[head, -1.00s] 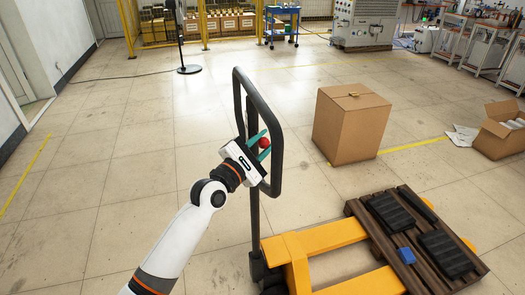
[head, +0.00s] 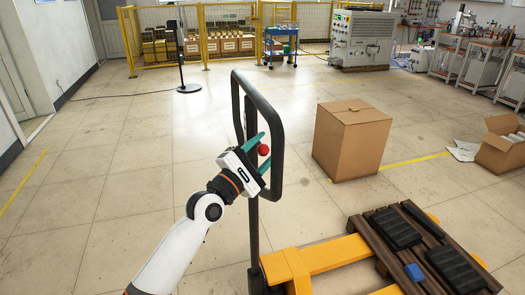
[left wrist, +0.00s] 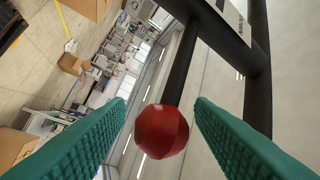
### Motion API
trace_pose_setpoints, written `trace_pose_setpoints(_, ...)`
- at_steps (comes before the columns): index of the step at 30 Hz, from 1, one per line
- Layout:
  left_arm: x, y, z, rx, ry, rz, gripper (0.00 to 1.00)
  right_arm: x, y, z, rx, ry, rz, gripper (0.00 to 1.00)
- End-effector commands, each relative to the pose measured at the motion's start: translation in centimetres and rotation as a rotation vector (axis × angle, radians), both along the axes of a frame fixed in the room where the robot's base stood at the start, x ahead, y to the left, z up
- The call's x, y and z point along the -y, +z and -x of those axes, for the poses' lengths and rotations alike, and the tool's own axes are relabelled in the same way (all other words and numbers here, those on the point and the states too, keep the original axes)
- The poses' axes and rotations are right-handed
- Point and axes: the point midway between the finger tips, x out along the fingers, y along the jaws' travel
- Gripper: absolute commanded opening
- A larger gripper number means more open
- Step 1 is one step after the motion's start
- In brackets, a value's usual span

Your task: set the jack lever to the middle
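The jack lever ends in a red knob (head: 263,149) inside the black looped handle (head: 277,125) of the yellow pallet jack (head: 325,254). My left gripper (head: 259,152) reaches into the loop from the left, with its teal fingers either side of the knob. In the left wrist view the red knob (left wrist: 162,131) sits between the two open fingers (left wrist: 160,125), with gaps on both sides. The dark lever rod (left wrist: 182,70) runs up from the knob to the handle. The right gripper is not in view.
A cardboard box (head: 351,138) stands behind the handle. An open box (head: 503,146) lies at the right. The floor to the left is clear.

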Motion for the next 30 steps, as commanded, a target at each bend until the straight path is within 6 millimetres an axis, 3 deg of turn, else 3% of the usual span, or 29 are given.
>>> trace_pose_setpoints(11,-0.5,-0.3,0.6,0.0,0.0,0.001,0.49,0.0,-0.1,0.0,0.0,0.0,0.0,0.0)
trace_pose_setpoints(24,-5.7,-2.6,7.1,-0.001,0.0,-0.002,0.49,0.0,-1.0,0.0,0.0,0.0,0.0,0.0)
trace_pose_setpoints(30,-7.0,-3.1,8.8,-0.001,0.001,0.0,0.49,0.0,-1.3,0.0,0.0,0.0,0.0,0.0)
